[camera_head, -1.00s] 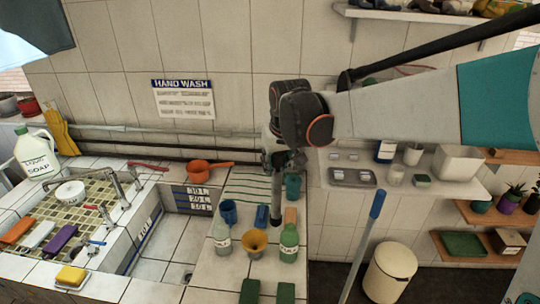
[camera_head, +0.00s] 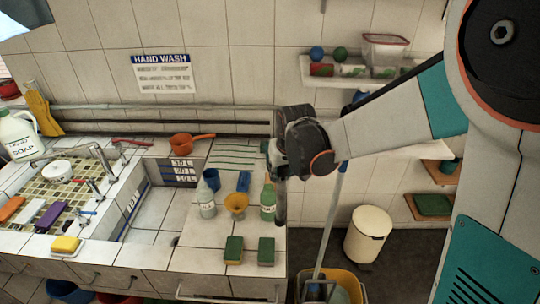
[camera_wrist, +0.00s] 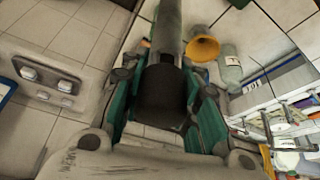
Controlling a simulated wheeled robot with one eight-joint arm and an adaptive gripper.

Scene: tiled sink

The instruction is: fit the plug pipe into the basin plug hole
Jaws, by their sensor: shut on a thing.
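My gripper (camera_wrist: 163,108) is shut on the plug pipe, a dark grey cylinder with a black, wider end (camera_wrist: 163,92). In the head view the pipe (camera_head: 281,208) hangs roughly upright below my gripper (camera_head: 281,178), by the counter's right edge, just right of the green bottle. The basin (camera_head: 152,218) is a tiled well left of it in the counter. A dark spot low in the basin (camera_head: 177,241) may be the plug hole; it is too small to be sure.
A green bottle (camera_head: 267,203), a yellow funnel (camera_head: 236,204), a clear bottle (camera_head: 206,200) and two green sponges (camera_head: 233,250) stand between the pipe and basin. A mop (camera_head: 330,225) in a yellow bucket (camera_head: 345,284) and a cream bin (camera_head: 368,234) are at right.

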